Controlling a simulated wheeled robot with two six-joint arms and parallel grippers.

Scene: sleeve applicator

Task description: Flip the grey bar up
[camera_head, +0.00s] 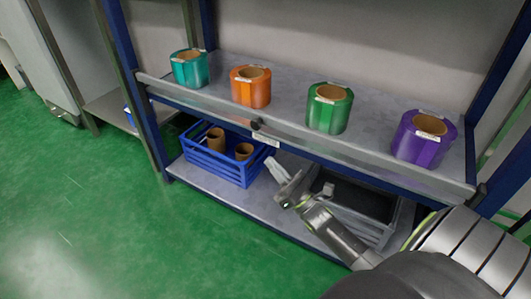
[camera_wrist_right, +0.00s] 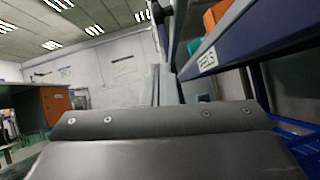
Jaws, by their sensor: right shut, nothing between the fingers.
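The grey bar (camera_head: 205,101) runs along the front edge of the upper shelf, in front of the reels, in the head view. A small dark knob (camera_head: 256,124) sits near its middle, with a white label (camera_head: 266,140) just below. My right gripper (camera_head: 274,170) is shut and empty, below the bar and the label, apart from the bar in the picture. The right wrist view is mostly filled by a dark grey part of my own gripper; the label (camera_wrist_right: 208,61) shows beyond it on the blue shelf beam. My left gripper is not in view.
Teal (camera_head: 189,69), orange (camera_head: 250,88), green (camera_head: 328,109) and purple (camera_head: 423,139) reels stand on the upper shelf. Below are a blue crate (camera_head: 226,172) with cardboard cores and a grey crate (camera_head: 385,232) behind my arm. Green floor at left is clear.

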